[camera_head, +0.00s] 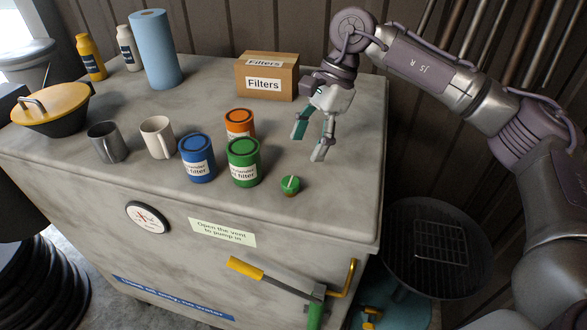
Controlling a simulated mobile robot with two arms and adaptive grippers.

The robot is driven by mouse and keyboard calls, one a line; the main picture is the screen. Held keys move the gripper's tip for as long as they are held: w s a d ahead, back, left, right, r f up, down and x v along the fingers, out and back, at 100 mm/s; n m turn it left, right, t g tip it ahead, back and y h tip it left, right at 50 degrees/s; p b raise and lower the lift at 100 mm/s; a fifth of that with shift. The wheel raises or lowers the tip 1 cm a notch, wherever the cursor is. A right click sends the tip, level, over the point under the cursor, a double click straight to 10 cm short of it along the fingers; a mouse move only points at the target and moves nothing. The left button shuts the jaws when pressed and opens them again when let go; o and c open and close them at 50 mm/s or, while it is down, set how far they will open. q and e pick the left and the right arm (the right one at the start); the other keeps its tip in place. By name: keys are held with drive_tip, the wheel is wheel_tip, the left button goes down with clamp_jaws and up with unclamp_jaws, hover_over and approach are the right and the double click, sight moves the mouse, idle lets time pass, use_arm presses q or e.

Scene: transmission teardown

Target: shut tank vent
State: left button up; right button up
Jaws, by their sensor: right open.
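The tank (330,215) is a large grey box with a flat top. A small green round knob (290,185) with a pale raised bar sits on its top near the front edge; it looks like the tank vent. Whether it is open or shut is not clear. My right gripper (309,143) is open and empty, above the tank top, behind and slightly right of the knob, not touching it. My left gripper is not in view.
Blue (197,158), green (243,162) and orange (240,123) filter cans stand left of the knob. A filters box (266,76) stands behind. Two mugs and a yellow-lidded bowl (52,106) are at left. A yellow-handled lever (246,268) is on the front. The top right of the tank is clear.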

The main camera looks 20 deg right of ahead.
sight(292, 181)
drive_tip(key=p+x, duration=0.3)
drive_tip(key=x, duration=0.4)
drive_tip(key=shift+a+f, duration=0.15)
drive_tip(key=shift+f, duration=0.05)
drive_tip(key=shift+a+f, duration=0.2)
drive_tip(key=shift+f, duration=0.45)
